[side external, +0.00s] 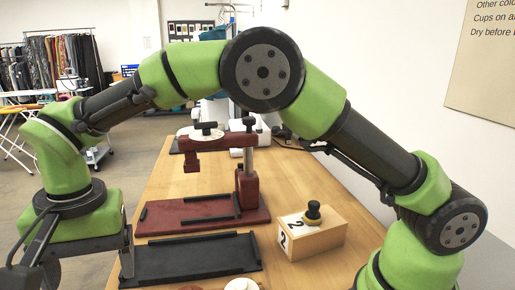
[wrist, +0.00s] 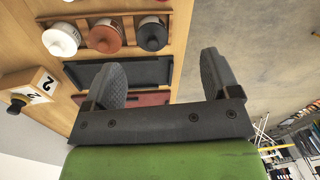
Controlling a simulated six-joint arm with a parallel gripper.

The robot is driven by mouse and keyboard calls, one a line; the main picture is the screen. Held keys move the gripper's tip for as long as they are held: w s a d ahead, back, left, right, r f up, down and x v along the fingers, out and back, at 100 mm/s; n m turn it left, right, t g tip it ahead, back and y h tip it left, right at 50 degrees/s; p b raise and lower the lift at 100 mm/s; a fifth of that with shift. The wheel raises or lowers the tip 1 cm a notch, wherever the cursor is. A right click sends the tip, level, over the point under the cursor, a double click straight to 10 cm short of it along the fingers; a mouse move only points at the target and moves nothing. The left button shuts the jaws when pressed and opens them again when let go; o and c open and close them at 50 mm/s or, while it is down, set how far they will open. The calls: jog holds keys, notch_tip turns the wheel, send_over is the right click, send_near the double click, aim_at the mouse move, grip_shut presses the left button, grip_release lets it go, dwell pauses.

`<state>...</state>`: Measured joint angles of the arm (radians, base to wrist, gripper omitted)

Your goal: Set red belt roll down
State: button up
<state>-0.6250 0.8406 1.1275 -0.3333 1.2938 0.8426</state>
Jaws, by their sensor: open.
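A red-brown round piece (wrist: 104,37), which appears to be the red belt roll, stands in a wooden rack (wrist: 183,28) at the top of the wrist view. It is between a white piece (wrist: 60,40) and a dark one (wrist: 151,35). My gripper (wrist: 160,72) is open, with its two dark fingers wide apart and nothing between them. The fingers point toward the table edge, and the red piece is apart from them. In the side view my gripper is at the lower left, partly cut off by the frame.
A black tray (side external: 190,258) lies on the table in front of a dark red press (side external: 247,190) on a red base. A wooden block (side external: 325,232) marked 2, with a black knob, stands to the right. Bare wood is free behind the block.

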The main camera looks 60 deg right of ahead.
jog(key=s+d+r+n+t+y, duration=0.1)
jog(key=s+d+r, duration=0.1)
jog(key=d+r, duration=0.4)
jog(key=s+d+r+t, duration=0.1)
jog(key=s+d+r, duration=0.2)
jog(key=d+r, duration=0.4)
jog(key=s+d+n+t, duration=0.1)
jog(key=s+d+t, duration=0.1)
jog(key=s+d, duration=0.2)
jog(key=s+d+t, duration=0.2)
jog(key=s+d, duration=0.3)
jog(key=s, duration=0.5)
jog(key=shift+s+n+t, duration=0.15)
jog(key=shift+n+t, duration=0.15)
jog(key=shift+n, duration=0.1)
